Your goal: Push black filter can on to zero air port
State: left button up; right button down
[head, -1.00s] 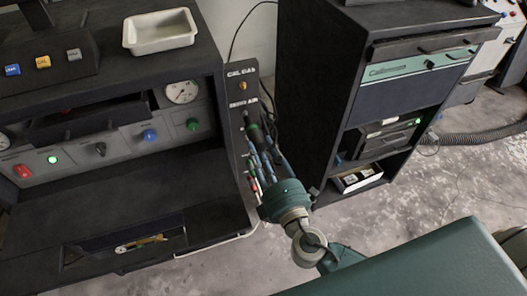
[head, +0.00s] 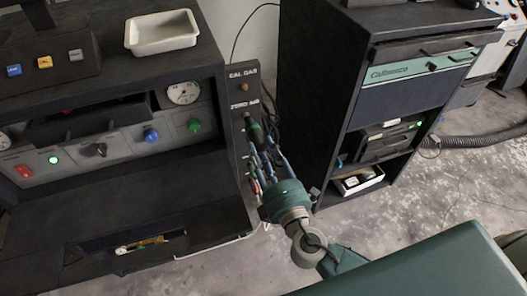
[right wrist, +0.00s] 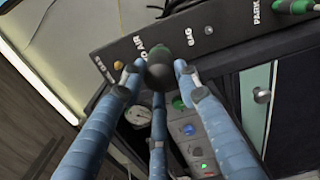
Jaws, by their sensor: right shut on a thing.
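The black filter can (right wrist: 157,68) is between the blue fingertips of my right gripper (right wrist: 160,78), which is shut on it. In the right wrist view its dark rounded end faces the dark port panel (right wrist: 225,28), close to the AIR lettering. In the head view the dark can (head: 250,119) lies just below the zero air label (head: 244,104), at the panel's right side. My right gripper (head: 260,143) reaches up to it from below. The zero air port itself is hidden behind the can, so I cannot tell whether they touch. My left gripper is not in view.
Above the label is the cal gas port (head: 244,87). A console with gauge (head: 184,92) and coloured knobs stands left, with a white tray (head: 162,31) on top. A dark cabinet (head: 312,80) stands close on the right. A green fitting (right wrist: 294,6) is near PARK.

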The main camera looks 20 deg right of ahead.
jog(key=shift+w, duration=0.55)
jog(key=c, duration=1.2)
grip_release()
jog(key=shift+s, duration=0.1)
jog(key=shift+s+f, duration=0.1)
jog(key=shift+s, duration=0.2)
jog(key=s, duration=1.1)
jog(key=shift+s+d, duration=0.15)
jog(key=shift+d, duration=0.1)
